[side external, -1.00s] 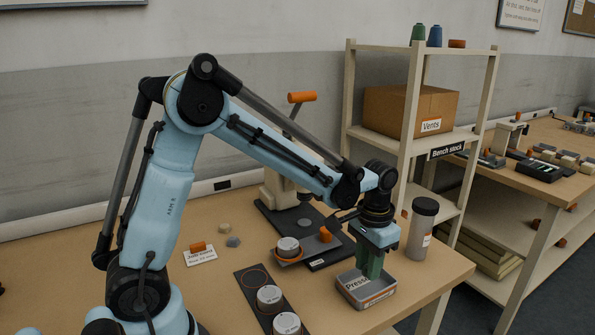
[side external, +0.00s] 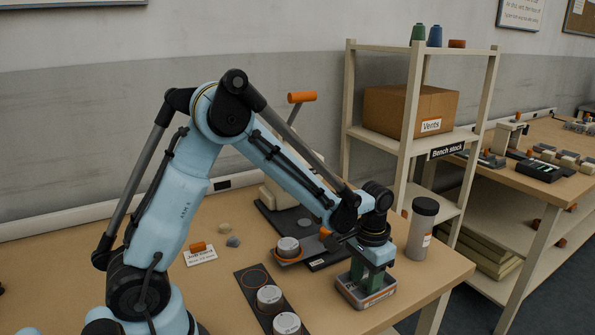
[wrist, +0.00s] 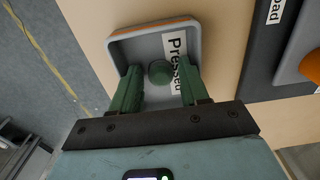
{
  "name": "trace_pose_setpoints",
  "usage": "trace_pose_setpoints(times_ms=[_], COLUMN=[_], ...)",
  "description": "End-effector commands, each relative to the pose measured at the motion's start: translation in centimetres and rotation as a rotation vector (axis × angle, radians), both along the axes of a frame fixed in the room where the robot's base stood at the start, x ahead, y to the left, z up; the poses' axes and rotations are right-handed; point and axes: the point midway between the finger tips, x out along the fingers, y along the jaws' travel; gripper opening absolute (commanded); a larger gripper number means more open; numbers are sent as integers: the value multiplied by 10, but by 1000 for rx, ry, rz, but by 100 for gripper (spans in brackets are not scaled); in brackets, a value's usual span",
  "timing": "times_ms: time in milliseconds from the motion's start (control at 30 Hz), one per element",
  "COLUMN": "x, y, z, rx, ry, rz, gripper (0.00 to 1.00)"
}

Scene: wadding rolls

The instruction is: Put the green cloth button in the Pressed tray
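The Pressed tray (side external: 366,298) is a grey box with an orange band, near the front edge of the bench. It shows in the wrist view (wrist: 150,33) with its Pressed label partly covered. The green cloth button (wrist: 160,72) appears inside the tray, on its floor, between my green fingers. It is hidden in the side view. My gripper (wrist: 158,80) is open, with a gap on each side of the button. In the side view my gripper (side external: 366,277) points straight down with its fingertips inside the tray.
A dark board (side external: 258,299) with round grey-topped pieces lies left of the tray. A hand press (side external: 283,190) stands behind, with a round piece on a pad before it. A dark-lidded canister (side external: 421,232) stands close right of my wrist. A shelf (side external: 402,170) rises behind.

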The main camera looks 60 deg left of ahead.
Motion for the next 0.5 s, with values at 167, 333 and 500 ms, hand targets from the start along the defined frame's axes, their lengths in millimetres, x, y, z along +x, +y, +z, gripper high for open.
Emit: trace_pose_setpoints(times_ms=[167, 333, 500], x=[0, 0, 0], y=[0, 0, 0], z=[0, 1, 15], rx=[0, 0, 0], ry=[0, 0, 0], rz=[0, 0, 0], gripper=[52, 52, 52])
